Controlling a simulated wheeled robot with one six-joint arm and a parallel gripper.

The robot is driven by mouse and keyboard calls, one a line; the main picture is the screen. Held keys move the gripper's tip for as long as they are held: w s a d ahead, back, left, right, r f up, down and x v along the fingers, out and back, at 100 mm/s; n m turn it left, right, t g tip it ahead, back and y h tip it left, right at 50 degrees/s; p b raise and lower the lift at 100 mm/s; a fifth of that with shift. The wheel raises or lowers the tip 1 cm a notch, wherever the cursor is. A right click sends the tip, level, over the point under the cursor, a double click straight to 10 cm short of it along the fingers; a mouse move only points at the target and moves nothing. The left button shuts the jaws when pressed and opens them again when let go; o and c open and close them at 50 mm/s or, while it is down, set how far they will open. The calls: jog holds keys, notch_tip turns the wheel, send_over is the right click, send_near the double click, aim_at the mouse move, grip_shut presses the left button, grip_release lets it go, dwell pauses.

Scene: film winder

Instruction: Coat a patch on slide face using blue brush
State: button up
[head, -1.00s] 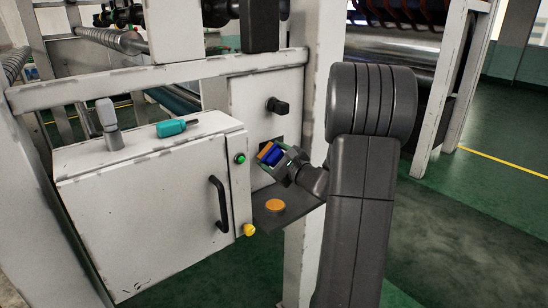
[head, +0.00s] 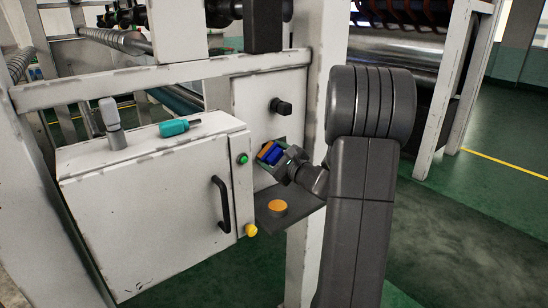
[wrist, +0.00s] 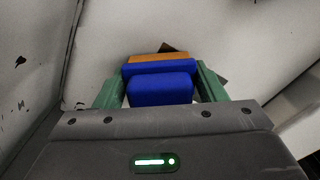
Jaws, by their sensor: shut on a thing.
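My gripper (head: 275,158) is shut on the blue brush (head: 270,153), in front of the white panel beside the cabinet. In the wrist view the brush (wrist: 161,86) sits between the green fingers of my gripper (wrist: 160,88), with its orange-brown edge (wrist: 158,58) pointing away toward a pale surface. A dark patch or opening shows just beyond that edge, mostly hidden by the brush. I cannot tell whether the brush touches the surface, nor clearly make out the slide face.
A white cabinet (head: 150,220) with a black handle (head: 221,205) stands left of my gripper. A teal bottle-like tool (head: 178,127) and a grey lever (head: 112,124) are on top. An orange disc (head: 277,207) lies on a dark shelf (head: 300,206) below. A white post (head: 305,250) stands close right.

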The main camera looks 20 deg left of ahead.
jog(key=shift+w+a, duration=0.15)
jog(key=shift+a, duration=0.1)
jog(key=w+d, duration=0.4)
jog(key=w, duration=0.3)
jog(key=shift+b, duration=0.3)
dwell(0.4)
jog(key=shift+s+a+b, duration=0.1)
jog(key=shift+s+b, duration=0.05)
jog(key=shift+b, duration=0.2)
jog(key=shift+s+a+b, duration=0.5)
jog(key=shift+s+b, duration=0.1)
jog(key=shift+s, duration=0.3)
jog(key=shift+s+a+b, duration=0.5)
jog(key=shift+s+b, duration=0.05)
jog(key=shift+s, duration=0.3)
jog(key=shift+s+a+f+b, duration=0.1)
jog(key=shift+s+a+b, duration=0.1)
jog(key=shift+s+b, duration=0.2)
jog(key=shift+s+a+b, duration=0.35)
jog(key=shift+s+a, duration=0.05)
jog(key=shift+s, duration=0.25)
jog(key=shift+s+a+b, duration=0.35)
jog(key=shift+s, duration=0.25)
